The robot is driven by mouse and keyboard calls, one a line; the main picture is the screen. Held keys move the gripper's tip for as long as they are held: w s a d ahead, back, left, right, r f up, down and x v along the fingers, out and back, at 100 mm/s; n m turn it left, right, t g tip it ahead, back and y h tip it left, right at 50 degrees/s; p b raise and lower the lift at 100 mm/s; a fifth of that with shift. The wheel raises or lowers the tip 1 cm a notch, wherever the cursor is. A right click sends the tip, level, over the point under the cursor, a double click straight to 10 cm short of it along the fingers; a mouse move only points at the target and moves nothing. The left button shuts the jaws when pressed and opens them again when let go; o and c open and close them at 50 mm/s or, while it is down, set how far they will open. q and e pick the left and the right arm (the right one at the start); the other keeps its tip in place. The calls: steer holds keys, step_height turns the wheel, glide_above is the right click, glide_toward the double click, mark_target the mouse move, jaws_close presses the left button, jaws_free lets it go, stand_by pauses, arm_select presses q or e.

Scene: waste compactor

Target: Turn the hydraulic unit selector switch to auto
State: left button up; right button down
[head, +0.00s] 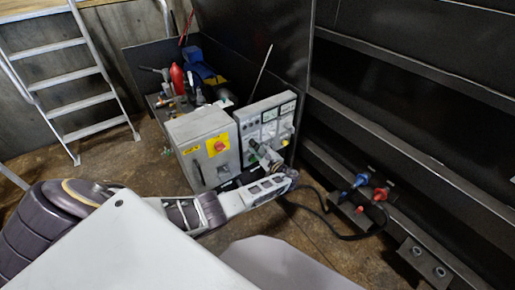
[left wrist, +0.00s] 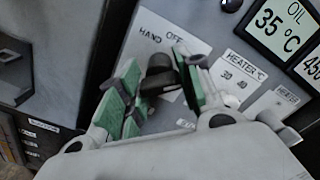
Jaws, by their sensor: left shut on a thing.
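The grey control panel (head: 278,113) stands right of centre in the head view. My left gripper (head: 264,155) is at its lower front. In the left wrist view, the selector switch (left wrist: 160,72) is a black knob on a white plate lettered HAND and OFF. My left gripper (left wrist: 157,82) has its green-padded fingers on either side of the knob and is shut on it. The fingers cover part of the plate, and no AUTO lettering shows. Which mark the knob points at I cannot tell. My right gripper is not in view.
A grey box (head: 203,145) with a red knob on yellow stands left of the panel. Heater labels (left wrist: 240,72) and an oil temperature display (left wrist: 283,28) lie right of the switch. A ladder (head: 75,80) leans at the left. Hoses with blue and red couplings (head: 361,181) lie at the right.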

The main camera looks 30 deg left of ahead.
arm_select(q)
steer(key=o, duration=1)
steer(key=shift+o, duration=0.2)
steer(key=shift+d, duration=0.1)
steer(key=v, duration=1.2)
steer(key=shift+f, duration=0.1)
